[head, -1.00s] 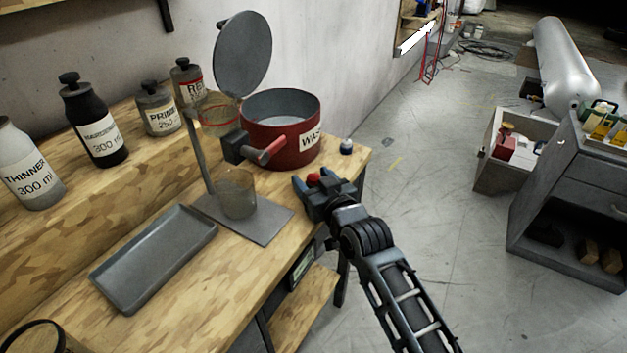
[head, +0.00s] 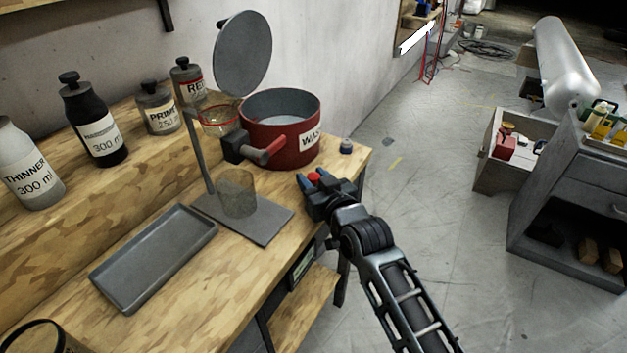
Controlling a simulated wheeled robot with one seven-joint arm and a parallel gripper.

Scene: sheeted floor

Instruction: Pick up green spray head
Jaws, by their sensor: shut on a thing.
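My gripper (head: 313,180) is at the right front edge of the wooden bench, in front of the red pot. Its blue-tipped fingers are shut on a small red part (head: 314,177), which shows between them. The fingers and wrist hide most of this part, and I cannot tell its full shape. I see no green on it. A small green item (head: 603,106) shows far right on the grey cabinet, apart from my gripper; I cannot tell if it is a spray head.
A red pot (head: 303,148) with a raised lid, a small dark-capped container (head: 346,146), a stand (head: 262,224) with a glass cup (head: 238,193), and a grey tray (head: 205,238) are on the bench. Labelled bottles (head: 102,135) line the back. Open floor (head: 430,200) lies right.

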